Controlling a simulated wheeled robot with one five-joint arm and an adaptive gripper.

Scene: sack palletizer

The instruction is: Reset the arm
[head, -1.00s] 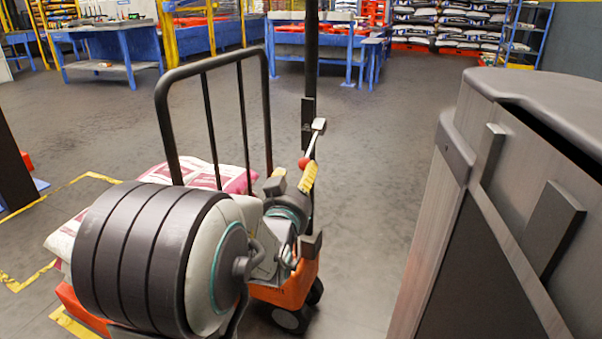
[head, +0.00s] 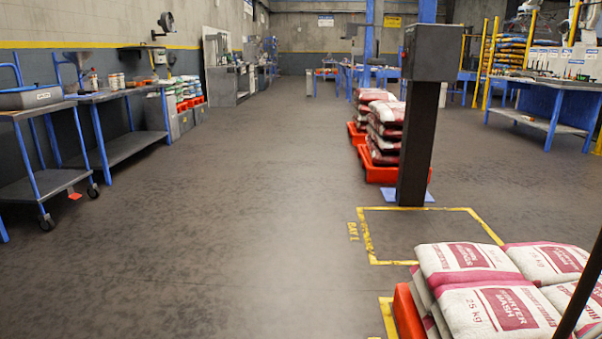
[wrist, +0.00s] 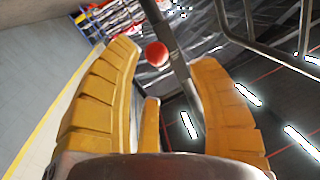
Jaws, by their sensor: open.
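My gripper (wrist: 165,75) shows in the wrist view with its yellow ribbed fingers spread apart. It is open and nothing is between the fingers. Beyond the fingertips there is a red ball-shaped knob (wrist: 157,54) beside a dark bar; I cannot tell how far off it is. My gripper and arm are out of the head view now.
Sacks (head: 505,305) lie stacked on an orange pallet (head: 408,315) at the lower right. A dark post (head: 413,150) stands behind a yellow floor marking (head: 365,240). Workbenches (head: 125,95) line the left wall. The middle floor is clear.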

